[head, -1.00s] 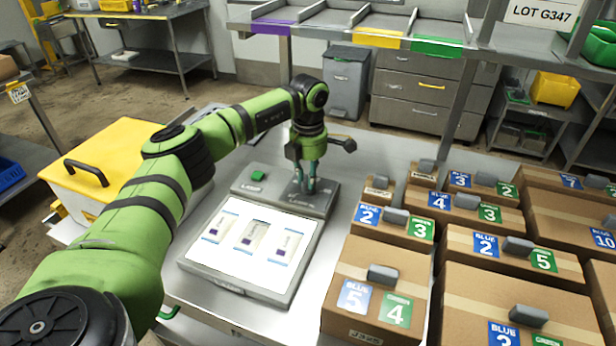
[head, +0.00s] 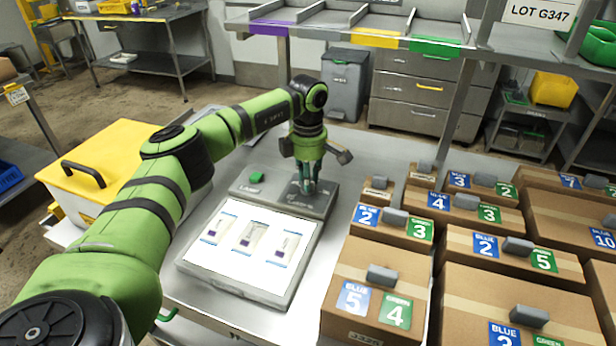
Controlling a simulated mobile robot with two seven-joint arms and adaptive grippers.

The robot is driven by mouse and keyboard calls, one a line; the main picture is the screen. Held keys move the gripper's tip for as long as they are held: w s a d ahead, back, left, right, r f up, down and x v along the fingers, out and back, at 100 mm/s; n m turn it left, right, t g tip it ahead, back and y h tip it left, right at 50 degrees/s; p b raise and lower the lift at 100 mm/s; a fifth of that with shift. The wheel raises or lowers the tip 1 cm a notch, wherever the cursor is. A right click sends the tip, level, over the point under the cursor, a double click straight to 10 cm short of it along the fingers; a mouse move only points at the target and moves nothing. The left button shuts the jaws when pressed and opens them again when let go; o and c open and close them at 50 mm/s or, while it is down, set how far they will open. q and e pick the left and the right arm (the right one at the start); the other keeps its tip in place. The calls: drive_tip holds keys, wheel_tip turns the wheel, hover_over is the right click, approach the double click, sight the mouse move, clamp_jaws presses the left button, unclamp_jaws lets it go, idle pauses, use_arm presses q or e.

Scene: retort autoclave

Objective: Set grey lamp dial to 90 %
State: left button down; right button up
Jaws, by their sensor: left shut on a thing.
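The lamp box (head: 238,283) stands on the bench with its white top lit and several pouches (head: 250,238) lying on it. A green button (head: 262,180) marked LAMP sits on the left of its grey control strip (head: 268,196). My left gripper (head: 307,188) points down at the right part of that strip, its fingers shut on the grey lamp dial. The fingers hide nearly all of the dial, so its setting cannot be read. My right gripper is not in view.
Cardboard boxes (head: 376,290) with blue and green number labels and grey handles fill the right of the bench. A grey bin (head: 345,85) and drawers (head: 425,90) stand behind the bench.

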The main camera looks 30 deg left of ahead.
use_arm(q)
drive_tip(key=c, duration=1.1)
unclamp_jaws()
wheel_tip(320, 180, up, 12)
drive_tip(key=shift+r, duration=0.15)
